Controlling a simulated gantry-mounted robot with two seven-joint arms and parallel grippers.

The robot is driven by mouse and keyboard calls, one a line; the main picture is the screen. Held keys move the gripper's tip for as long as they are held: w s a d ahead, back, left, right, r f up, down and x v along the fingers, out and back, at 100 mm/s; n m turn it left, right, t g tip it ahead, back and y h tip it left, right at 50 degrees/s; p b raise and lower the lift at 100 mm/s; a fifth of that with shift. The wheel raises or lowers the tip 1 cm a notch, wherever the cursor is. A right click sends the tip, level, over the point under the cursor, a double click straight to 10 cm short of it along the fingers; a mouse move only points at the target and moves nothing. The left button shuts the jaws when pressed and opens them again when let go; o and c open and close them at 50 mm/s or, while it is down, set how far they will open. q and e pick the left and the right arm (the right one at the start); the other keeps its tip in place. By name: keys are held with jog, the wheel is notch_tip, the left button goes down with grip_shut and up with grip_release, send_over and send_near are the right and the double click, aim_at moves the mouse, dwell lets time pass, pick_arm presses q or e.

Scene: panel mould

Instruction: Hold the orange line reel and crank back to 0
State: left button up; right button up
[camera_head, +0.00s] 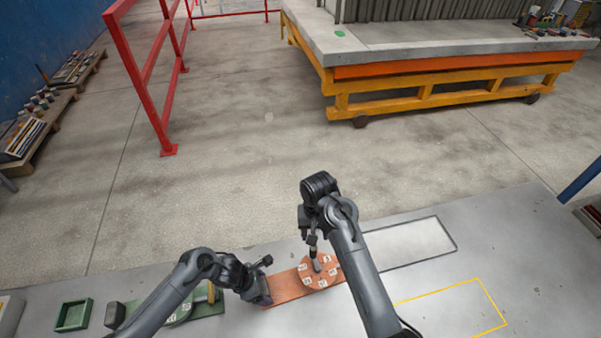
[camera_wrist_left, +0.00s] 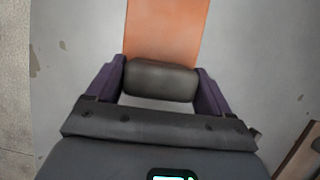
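The orange line reel (camera_head: 285,288) is a flat orange board lying on the grey table, with a round orange disc (camera_head: 325,284) carrying white number labels. The numbers are too small to read. A grey crank knob (camera_head: 317,265) stands on the disc. My left gripper (camera_head: 264,283) is at the board's left end. In the left wrist view its purple fingers (camera_wrist_left: 161,88) lie against both sides of the dark grip (camera_wrist_left: 160,80) at the end of the orange board (camera_wrist_left: 167,28). My right gripper (camera_head: 313,246) points down at the crank knob; its finger gap is too small to judge.
A green reel (camera_head: 208,308) lies left of the orange one, partly behind my left arm. A green tray (camera_head: 60,318) is at far left. A black-outlined white rectangle (camera_head: 410,243) and a yellow outline (camera_head: 482,284) mark bare table to the right.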

pick_arm(q)
jog(key=o, duration=0.3)
jog(key=shift+o, duration=0.2)
jog(key=shift+r, duration=0.1)
